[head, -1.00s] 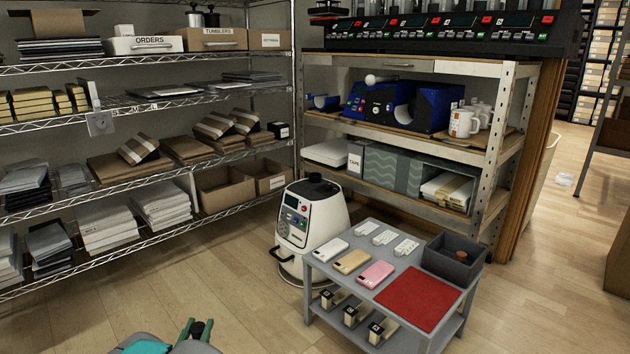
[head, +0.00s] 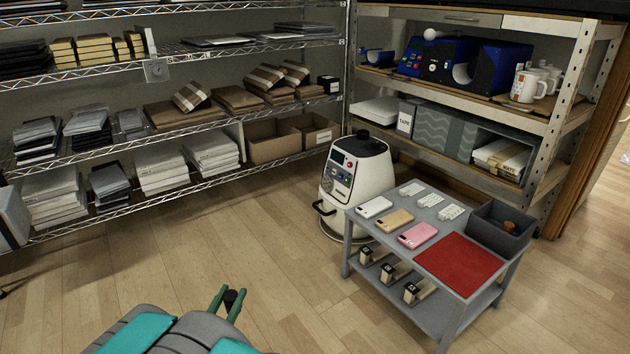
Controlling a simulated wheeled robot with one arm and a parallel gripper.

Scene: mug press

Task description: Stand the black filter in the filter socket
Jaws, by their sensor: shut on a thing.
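My gripper (head: 228,300) shows at the bottom of the head view, with two green fingers. It is shut on a small dark piece, the black filter (head: 232,297), of which only the upper part shows between the fingers. A white rounded machine (head: 357,180) with a dark control panel and a black round top stands on the floor, right of and beyond my gripper. The filter socket cannot be clearly made out; any opening on this machine is too small to tell. My gripper is well apart from the machine, over open floor.
A grey low table (head: 404,250) stands right against the machine's front side, with phones, a red mat (head: 460,264) and a dark grey bin (head: 498,229). Wire shelves (head: 165,131) line the back left. The wooden floor (head: 270,245) between is clear.

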